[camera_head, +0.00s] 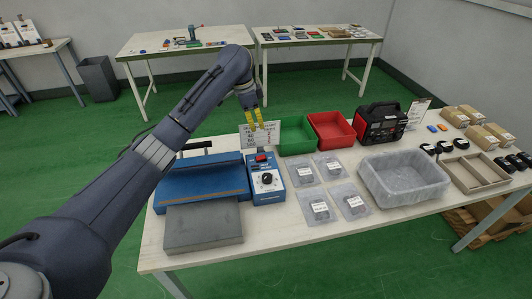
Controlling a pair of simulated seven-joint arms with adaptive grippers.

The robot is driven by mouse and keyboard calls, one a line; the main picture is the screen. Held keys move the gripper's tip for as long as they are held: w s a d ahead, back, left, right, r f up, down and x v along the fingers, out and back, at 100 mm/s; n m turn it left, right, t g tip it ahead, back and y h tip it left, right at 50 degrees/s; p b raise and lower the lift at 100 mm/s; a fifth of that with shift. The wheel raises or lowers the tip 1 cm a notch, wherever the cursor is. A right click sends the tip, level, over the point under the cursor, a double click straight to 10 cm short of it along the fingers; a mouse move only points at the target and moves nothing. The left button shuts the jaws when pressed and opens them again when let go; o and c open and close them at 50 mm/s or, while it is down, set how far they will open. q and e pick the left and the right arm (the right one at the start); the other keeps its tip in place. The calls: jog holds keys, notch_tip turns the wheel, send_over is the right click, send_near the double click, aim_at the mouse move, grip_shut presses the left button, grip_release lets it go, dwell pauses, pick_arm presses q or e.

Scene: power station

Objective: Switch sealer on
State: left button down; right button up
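The sealer (202,180) is a blue machine with a grey plate in front, at the left end of the near table. Its blue control box (266,190) has a dark round dial with a white face and a red switch (261,158) near the top. My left gripper (256,126) has yellow fingers pointing down. It is above and behind the red switch, in front of a white sign, and seems apart from the switch. Two fingers show with a narrow gap, and nothing is seen between them. My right gripper is not in view.
A white sign (246,137) stands behind the control box. A green bin (297,136), red bin (332,130) and black-red machine (380,122) line the back. Several bagged parts (318,206) and a grey lined tray (403,178) lie to the right of the control box.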

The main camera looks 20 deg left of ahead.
aim_at(268, 158)
pick_arm(q)
jog(key=shift+f, duration=0.1)
dwell(0.3)
jog(key=x, duration=1.4)
jog(key=shift+d+f+y, duration=0.1)
jog(key=shift+f+y, duration=0.15)
jog(key=shift+y, duration=0.15)
jog(key=shift+f+g+y, duration=0.2)
jog(key=shift+g+y, duration=0.1)
jog(key=shift+r, duration=0.25)
dwell(0.3)
jog(key=shift+r, duration=0.6)
